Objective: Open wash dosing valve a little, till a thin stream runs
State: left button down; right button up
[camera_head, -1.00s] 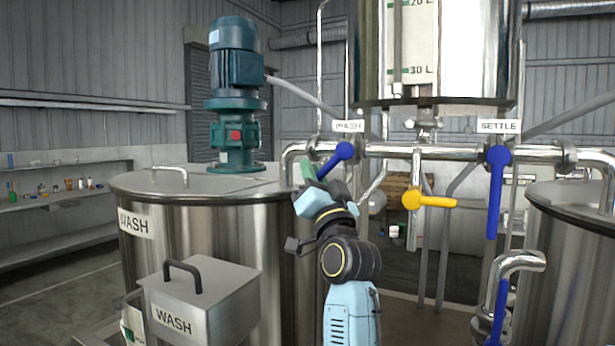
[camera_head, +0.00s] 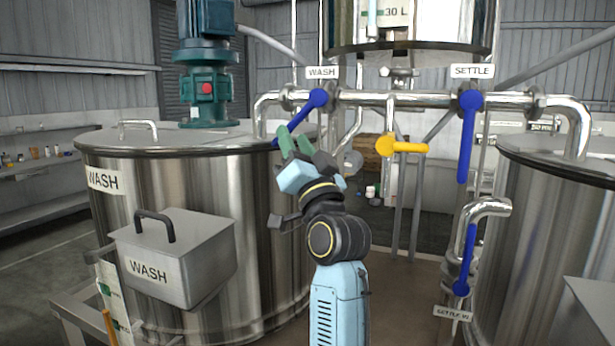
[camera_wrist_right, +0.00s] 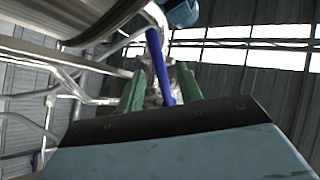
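The wash dosing valve has a blue lever (camera_head: 302,112) under the WASH label (camera_head: 322,72) on the horizontal pipe. The lever slants down to the left from its pivot. My right gripper (camera_head: 292,143) is just below and in front of the lever, its green fingers pointing up at it. In the right wrist view the blue lever (camera_wrist_right: 160,65) shows between the two spread fingers (camera_wrist_right: 160,88). The fingers are apart, with space beside the lever; contact cannot be told. No liquid shows at the pipe bend (camera_head: 262,112) into the wash tank (camera_head: 190,215). My left gripper is out of view.
A yellow lever (camera_head: 405,147) and the blue SETTLE lever (camera_head: 467,140) are to the right along the pipe. A lower blue valve lever (camera_head: 468,262) sits beside the right tank (camera_head: 555,220). A WASH box (camera_head: 175,262) and green motor (camera_head: 208,75) are at left.

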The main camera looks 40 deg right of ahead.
jog(key=b+v, duration=0.1)
jog(key=v, duration=0.6)
jog(key=shift+s+f+b, duration=0.2)
jog(key=shift+s+b, duration=0.1)
jog(key=shift+b, duration=0.05)
